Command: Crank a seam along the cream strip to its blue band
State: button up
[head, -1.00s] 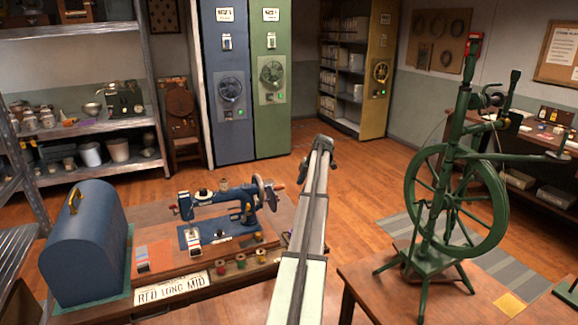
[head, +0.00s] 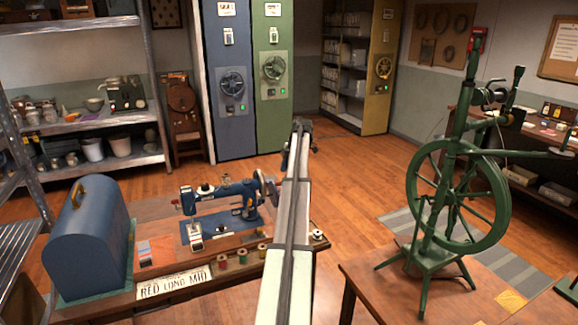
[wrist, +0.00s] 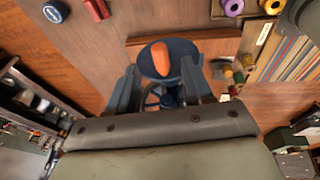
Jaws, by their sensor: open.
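The blue sewing machine (head: 225,200) stands on the wooden table at the left in the head view. A short pale strip (head: 195,231) with coloured bands lies under its needle end; the bands are too small to tell surely. The dark hand wheel (head: 264,187) is at the machine's right end. In the wrist view the blue wheel (wrist: 178,76) with its orange crank knob (wrist: 160,57) lies ahead between the fingers of my gripper (wrist: 160,75). My gripper is open, and I cannot tell whether it touches the knob.
A blue domed case (head: 86,240) stands left of the machine. Several thread spools (head: 242,258) and a name plate (head: 174,284) are at the table's front. A green spinning wheel (head: 457,195) stands on another table at the right. Floor is open between the tables.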

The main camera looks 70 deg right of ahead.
jog(key=shift+x, duration=2.4)
jog(key=shift+f, duration=0.1)
jog(key=c, duration=0.8)
